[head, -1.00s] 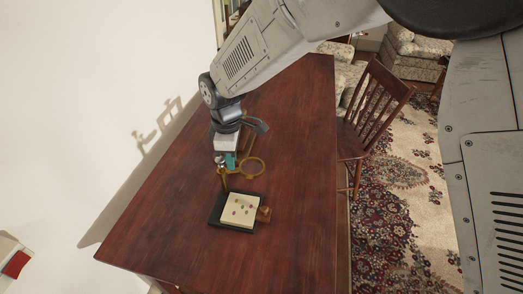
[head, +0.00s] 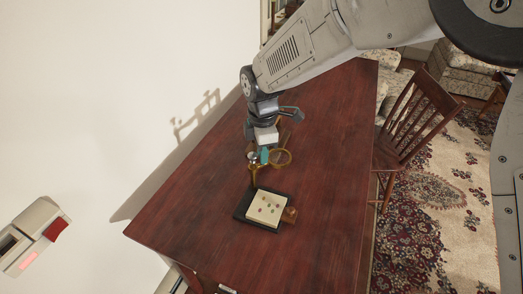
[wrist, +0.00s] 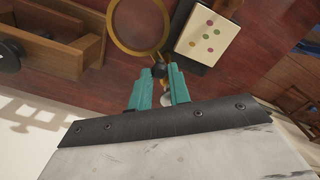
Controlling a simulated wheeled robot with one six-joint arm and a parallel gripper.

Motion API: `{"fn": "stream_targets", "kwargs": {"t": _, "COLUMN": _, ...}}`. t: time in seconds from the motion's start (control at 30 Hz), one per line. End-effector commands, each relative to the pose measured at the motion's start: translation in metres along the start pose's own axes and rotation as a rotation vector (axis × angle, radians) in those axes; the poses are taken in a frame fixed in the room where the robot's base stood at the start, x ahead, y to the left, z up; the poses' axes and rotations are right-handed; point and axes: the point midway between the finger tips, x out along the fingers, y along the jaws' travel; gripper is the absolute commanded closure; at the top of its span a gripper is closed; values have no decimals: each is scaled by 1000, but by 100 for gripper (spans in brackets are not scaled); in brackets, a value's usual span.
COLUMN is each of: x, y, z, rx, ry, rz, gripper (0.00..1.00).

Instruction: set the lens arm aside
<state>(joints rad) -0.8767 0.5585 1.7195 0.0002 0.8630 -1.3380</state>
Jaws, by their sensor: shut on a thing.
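The lens arm, with its brass-coloured ring (head: 281,157), is just beyond the cream plate in the head view. In the wrist view its ring (wrist: 140,24) is right in front of the fingers. My gripper (head: 264,157) points down over the table, and its teal fingers (wrist: 159,88) are close together on the arm's dark end by the ring. A thin brass post (head: 253,174) stands near the plate's far left corner; whether the arm touches it is unclear. The cream plate (head: 268,202) has coloured dots and lies on a black base (head: 244,215).
A small brown block (head: 290,215) sits at the base's right side. The dark red tabletop (head: 200,215) is clear to the left and front. A wooden chair (head: 412,125) stands at the right edge. The wrist view shows an open wooden box (wrist: 55,40) at upper left.

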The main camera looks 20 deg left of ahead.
Motion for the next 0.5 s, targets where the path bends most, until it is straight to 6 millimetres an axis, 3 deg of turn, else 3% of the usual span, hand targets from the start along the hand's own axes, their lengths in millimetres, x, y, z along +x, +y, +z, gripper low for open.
{"fn": "stream_targets", "kwargs": {"t": 0.27, "x": 0, "y": -1, "z": 0, "rx": -1, "ry": -1, "rz": -3, "gripper": 100}}
{"fn": "stream_targets", "kwargs": {"t": 0.3, "x": 0, "y": -1, "z": 0, "rx": 0, "ry": -1, "rz": -3, "gripper": 70}}
{"fn": "stream_targets", "kwargs": {"t": 0.33, "x": 0, "y": -1, "z": 0, "rx": 0, "ry": -1, "rz": -2, "gripper": 62}}
{"fn": "stream_targets", "kwargs": {"t": 0.5, "x": 0, "y": 0, "z": 0, "rx": 0, "ry": -1, "rz": -2, "gripper": 59}}
